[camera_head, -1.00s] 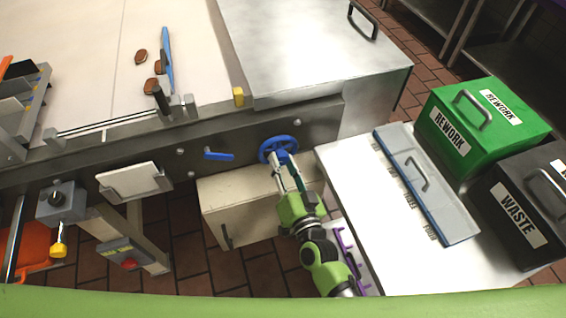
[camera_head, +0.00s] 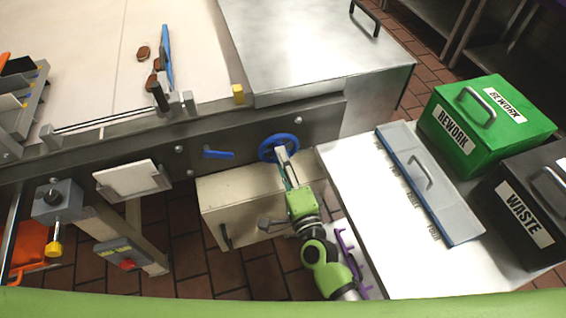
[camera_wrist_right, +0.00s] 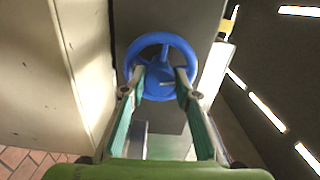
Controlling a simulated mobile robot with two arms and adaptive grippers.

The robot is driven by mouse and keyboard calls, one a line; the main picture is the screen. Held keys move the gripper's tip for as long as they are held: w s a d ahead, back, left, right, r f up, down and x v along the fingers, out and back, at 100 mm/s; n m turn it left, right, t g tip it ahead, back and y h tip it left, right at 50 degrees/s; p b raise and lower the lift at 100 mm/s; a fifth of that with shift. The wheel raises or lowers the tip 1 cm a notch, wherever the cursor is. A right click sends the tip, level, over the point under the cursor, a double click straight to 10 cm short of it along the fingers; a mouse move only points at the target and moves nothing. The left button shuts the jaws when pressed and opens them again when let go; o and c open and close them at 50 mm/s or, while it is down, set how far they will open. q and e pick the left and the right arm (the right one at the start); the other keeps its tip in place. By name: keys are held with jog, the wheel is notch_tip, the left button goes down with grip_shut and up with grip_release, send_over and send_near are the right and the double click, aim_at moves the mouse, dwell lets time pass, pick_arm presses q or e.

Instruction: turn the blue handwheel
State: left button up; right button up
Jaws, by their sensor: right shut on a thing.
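The blue handwheel (camera_head: 265,149) is mounted on the grey side rail of the conveyor, beside the corner of the steel housing. In the right wrist view the same blue wheel (camera_wrist_right: 163,40) faces me, with its rim, spokes and hub visible. My right gripper (camera_head: 285,157) reaches up to the wheel from below. In the right wrist view its two fingers (camera_wrist_right: 160,75) lie on either side of the wheel's lower part, shut on it. The fingertips partly cover the lower rim. My left gripper is not in view.
A blue lever (camera_head: 219,155) sits left of the wheel. A cream cabinet (camera_head: 235,193) stands below it. At right, a white table (camera_head: 370,230) carries a grey-blue lidded panel (camera_head: 440,203), a green REWORK bin (camera_head: 470,130) and a dark WASTE bin (camera_head: 530,225).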

jog(key=m+b, duration=0.1)
jog(key=m, duration=0.3)
jog(key=shift+m, duration=0.3)
jog(key=shift+m+b, duration=0.55)
jog(key=shift+m, duration=1.35)
jog(key=o, duration=1.1)
jog(key=v, duration=1.2)
jog(key=shift+r, duration=0.1)
